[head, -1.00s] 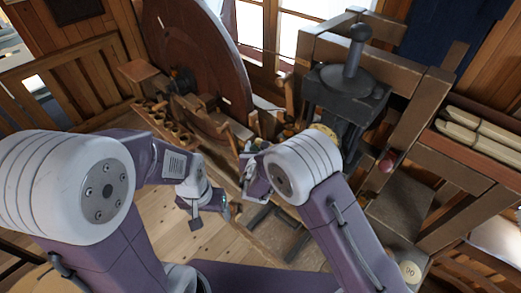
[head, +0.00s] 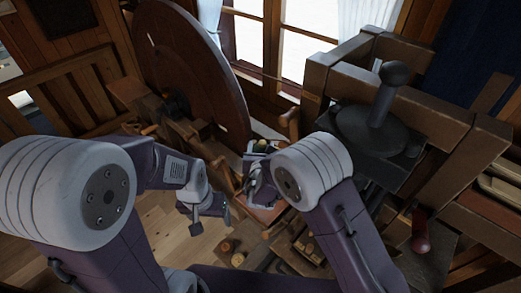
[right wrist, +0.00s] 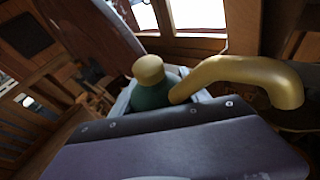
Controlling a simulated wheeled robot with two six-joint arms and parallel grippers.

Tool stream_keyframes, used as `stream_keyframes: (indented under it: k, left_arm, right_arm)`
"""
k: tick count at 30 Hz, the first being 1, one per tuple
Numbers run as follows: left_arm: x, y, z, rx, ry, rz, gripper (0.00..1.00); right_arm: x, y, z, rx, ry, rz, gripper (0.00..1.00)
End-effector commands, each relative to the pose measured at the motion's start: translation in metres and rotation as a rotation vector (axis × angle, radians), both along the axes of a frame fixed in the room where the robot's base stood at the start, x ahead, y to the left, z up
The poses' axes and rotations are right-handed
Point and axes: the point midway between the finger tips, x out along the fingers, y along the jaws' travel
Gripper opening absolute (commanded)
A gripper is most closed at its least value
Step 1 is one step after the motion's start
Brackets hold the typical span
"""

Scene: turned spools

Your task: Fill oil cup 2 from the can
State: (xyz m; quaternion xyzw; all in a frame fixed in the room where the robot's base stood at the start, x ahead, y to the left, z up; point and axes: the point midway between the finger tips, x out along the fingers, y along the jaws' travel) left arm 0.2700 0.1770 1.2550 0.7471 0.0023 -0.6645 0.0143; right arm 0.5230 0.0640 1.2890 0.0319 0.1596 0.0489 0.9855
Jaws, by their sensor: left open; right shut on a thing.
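My right gripper (head: 257,172) is shut on the oil can and holds it over the bench. In the right wrist view the can (right wrist: 152,94) is dark green with a brass cap, and its thick brass spout (right wrist: 245,72) curves to the right, its end bent downward. The gripper hides the lower part of the can. Only a small part of the can shows in the head view. My left gripper (head: 210,214) is open and empty, low to the left of the right one. I cannot make out oil cup 2 in either view.
A large dark wheel (head: 185,65) stands behind the wooden bench. A timber frame (head: 440,112) with a black ball-topped press (head: 385,118) stands at the right, near a red-handled part (head: 420,235). Small wooden pieces (head: 310,247) lie below my right arm. A window is behind.

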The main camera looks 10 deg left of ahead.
Motion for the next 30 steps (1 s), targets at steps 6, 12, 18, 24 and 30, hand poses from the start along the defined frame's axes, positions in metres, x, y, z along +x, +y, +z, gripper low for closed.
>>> stream_keyframes:
  k: [6,12,18,24,30]
  left_arm:
    - [0.001,0.0,-0.036,0.0,0.0,0.0,0.75]
    - [0.001,0.0,-0.06,0.0,0.0,0.0,0.75]
    - [0.002,0.0,-0.085,0.0,0.0,0.0,0.75]
    - [0.002,0.0,-0.108,0.0,0.0,0.0,0.75]
    - [0.002,0.0,-0.124,0.0,0.0,0.0,0.75]
  right_arm:
    - [-0.006,-0.009,0.003,0.125,-0.093,0.001,0.0]
    - [-0.011,-0.015,0.014,0.25,-0.183,0.003,0.0]
    - [-0.015,-0.022,0.025,0.379,-0.276,0.003,0.0]
    - [-0.019,-0.027,0.036,0.502,-0.365,0.006,0.0]
    - [-0.02,-0.029,0.04,0.551,-0.396,0.002,0.0]
